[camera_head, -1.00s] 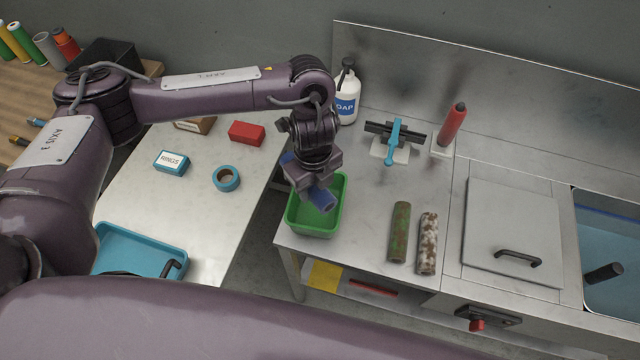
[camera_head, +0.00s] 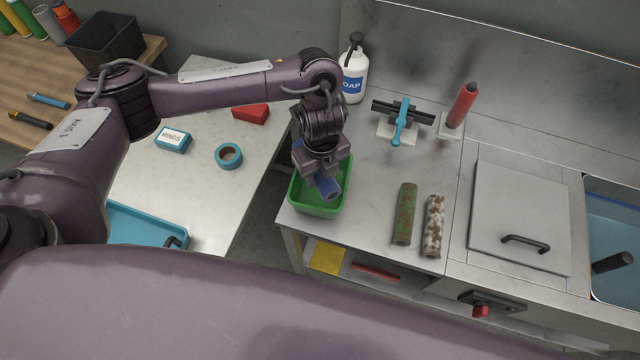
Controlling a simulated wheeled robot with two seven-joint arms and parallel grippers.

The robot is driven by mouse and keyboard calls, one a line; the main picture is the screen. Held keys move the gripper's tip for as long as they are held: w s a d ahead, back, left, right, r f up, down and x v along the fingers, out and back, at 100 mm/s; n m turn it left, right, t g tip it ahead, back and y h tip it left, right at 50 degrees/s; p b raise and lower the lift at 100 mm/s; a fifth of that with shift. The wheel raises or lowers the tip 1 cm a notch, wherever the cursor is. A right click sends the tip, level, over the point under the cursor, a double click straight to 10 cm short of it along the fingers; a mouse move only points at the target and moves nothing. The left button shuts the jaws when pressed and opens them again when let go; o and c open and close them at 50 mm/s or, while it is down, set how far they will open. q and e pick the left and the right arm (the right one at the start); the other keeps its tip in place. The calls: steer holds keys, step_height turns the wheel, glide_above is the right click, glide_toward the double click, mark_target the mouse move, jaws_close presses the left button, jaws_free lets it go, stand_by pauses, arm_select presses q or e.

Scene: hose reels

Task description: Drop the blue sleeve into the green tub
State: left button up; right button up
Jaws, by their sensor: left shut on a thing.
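The blue sleeve (camera_head: 328,187) is a short dark-blue tube held in my left gripper (camera_head: 322,172). My left gripper is shut on it and points down over the green tub. The green tub (camera_head: 318,209) is an open rectangular box at the left front corner of the metal bench. The sleeve shows against the tub's opening; I cannot tell how far below the rim it reaches. The gripper and wrist hide the tub's back part. My right gripper is not in view.
A soap bottle (camera_head: 355,72) stands behind the tub. A green-brown tube (camera_head: 404,213) and a rusty white tube (camera_head: 434,226) lie to its right. A blue clamp (camera_head: 401,122) and a red cylinder (camera_head: 463,104) stand farther back. A gap separates the bench from the white table (camera_head: 215,200).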

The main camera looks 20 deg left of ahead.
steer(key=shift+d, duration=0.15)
arm_select(q)
steer(key=o, duration=1.1)
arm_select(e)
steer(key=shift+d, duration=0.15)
arm_select(q)
steer(key=shift+r, duration=0.1)
step_height(320, 180, up, 6)
steer(key=shift+w+r+p, duration=0.1)
steer(key=shift+r+p, duration=0.1)
steer(key=shift+p, duration=0.1)
steer(key=shift+r, duration=0.65)
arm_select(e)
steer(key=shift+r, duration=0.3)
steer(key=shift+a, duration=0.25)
